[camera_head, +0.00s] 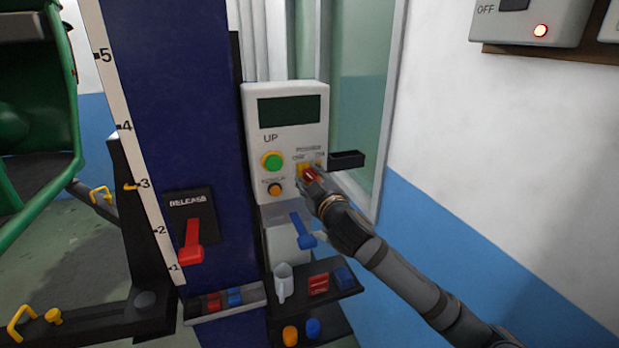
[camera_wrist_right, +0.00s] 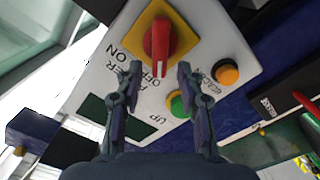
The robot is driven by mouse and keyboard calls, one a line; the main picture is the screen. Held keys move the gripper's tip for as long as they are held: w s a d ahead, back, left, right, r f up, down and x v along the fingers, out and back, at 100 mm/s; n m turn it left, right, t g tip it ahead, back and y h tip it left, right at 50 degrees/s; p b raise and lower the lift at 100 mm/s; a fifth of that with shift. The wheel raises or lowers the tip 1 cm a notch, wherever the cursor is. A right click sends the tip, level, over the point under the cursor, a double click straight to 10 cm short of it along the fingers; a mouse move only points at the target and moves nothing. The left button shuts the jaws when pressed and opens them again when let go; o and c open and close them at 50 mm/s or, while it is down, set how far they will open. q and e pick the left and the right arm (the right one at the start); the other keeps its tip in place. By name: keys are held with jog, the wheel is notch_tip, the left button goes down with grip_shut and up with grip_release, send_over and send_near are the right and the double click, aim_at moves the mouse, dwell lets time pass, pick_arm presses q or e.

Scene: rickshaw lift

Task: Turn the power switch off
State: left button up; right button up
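The power switch (camera_wrist_right: 160,40) is a red rotary knob on a yellow plate, on a light grey control box (camera_head: 311,133). In the wrist view its handle runs up and down the picture, with the lower end near the OFF lettering; ON is printed to its left. My right gripper (camera_wrist_right: 160,70) is open and empty, its fingers spread to either side below the knob, apart from it. In the head view the right gripper (camera_head: 310,181) is at the box's lower right and partly covers the switch. My left gripper is in neither view.
The box also has a green UP button (camera_head: 272,161), an orange button (camera_head: 274,188) and a dark display (camera_head: 289,110). A blue lever (camera_head: 303,231) hangs below. A red release lever (camera_head: 191,241) is on the blue column at left. A black tray (camera_head: 346,159) juts out right.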

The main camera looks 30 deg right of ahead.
jog(key=shift+r, duration=0.1)
notch_tip(320, 180, up, 10)
jog(key=shift+f, duration=0.1)
dwell(0.6)
